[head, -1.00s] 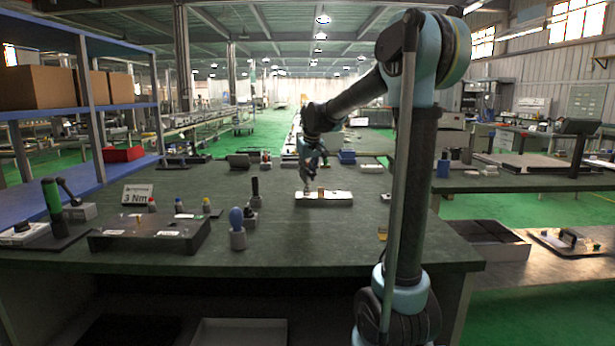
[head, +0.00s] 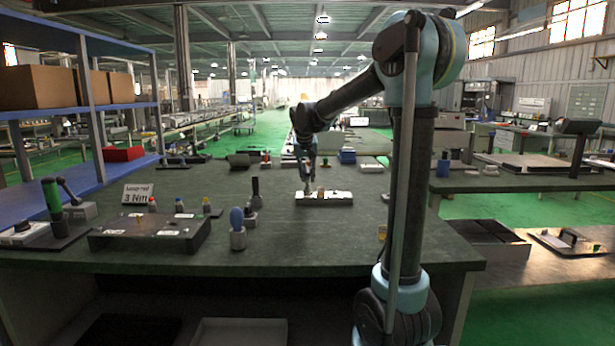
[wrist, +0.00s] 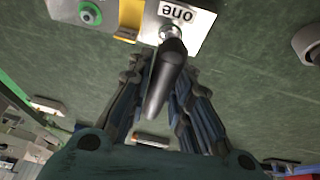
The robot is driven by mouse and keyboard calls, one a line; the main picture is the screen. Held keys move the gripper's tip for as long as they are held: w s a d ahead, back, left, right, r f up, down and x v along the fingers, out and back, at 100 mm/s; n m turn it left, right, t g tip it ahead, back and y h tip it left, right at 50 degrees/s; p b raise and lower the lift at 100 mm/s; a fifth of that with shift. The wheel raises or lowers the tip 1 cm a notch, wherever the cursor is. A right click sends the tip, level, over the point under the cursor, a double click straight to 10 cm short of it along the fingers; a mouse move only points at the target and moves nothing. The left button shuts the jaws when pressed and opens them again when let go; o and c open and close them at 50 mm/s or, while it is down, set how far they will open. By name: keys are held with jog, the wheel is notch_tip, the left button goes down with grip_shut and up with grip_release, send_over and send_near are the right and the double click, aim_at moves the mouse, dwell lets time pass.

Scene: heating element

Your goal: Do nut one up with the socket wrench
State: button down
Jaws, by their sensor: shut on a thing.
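My gripper (wrist: 165,85) is shut on the dark handle of the socket wrench (wrist: 168,65). The wrench's shiny metal end (wrist: 172,32) is over the pale plate, right beside the label "one" (wrist: 175,12). The nut there is hidden, and I cannot tell whether the socket is seated on it. In the head view my gripper (head: 307,180) points down at the left part of the pale fixture (head: 338,199) on the dark green bench. A green ring with a grey centre (wrist: 90,13) and a yellow block (wrist: 130,14) sit on the fixture in the wrist view.
A sign reading "3 Nm" (head: 137,194) stands behind a dark raised stand (head: 150,235) at the left. A blue-handled tool (head: 237,220) and a dark-handled one (head: 255,188) stand upright left of the fixture. The bench front is clear.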

dwell(0.3)
jog(key=shift+a+m+g+h, duration=0.1)
jog(key=shift+m+g+h, duration=0.4)
jog(key=shift+m, duration=1.5)
jog(key=shift+a+m+h, duration=0.1)
jog(key=shift+m+h, duration=0.4)
jog(key=shift+m, duration=0.3)
jog(key=shift+m+g+h, duration=0.3)
jog(key=shift+m+h, duration=0.1)
jog(key=shift+m, duration=0.8)
jog(key=shift+w+m+g, duration=0.1)
jog(key=shift+m+g, duration=0.3)
jog(key=shift+m, duration=0.8)
jog(key=shift+m+g+h, duration=0.3)
jog(key=shift+m+h, duration=0.1)
jog(key=shift+m, duration=0.4)
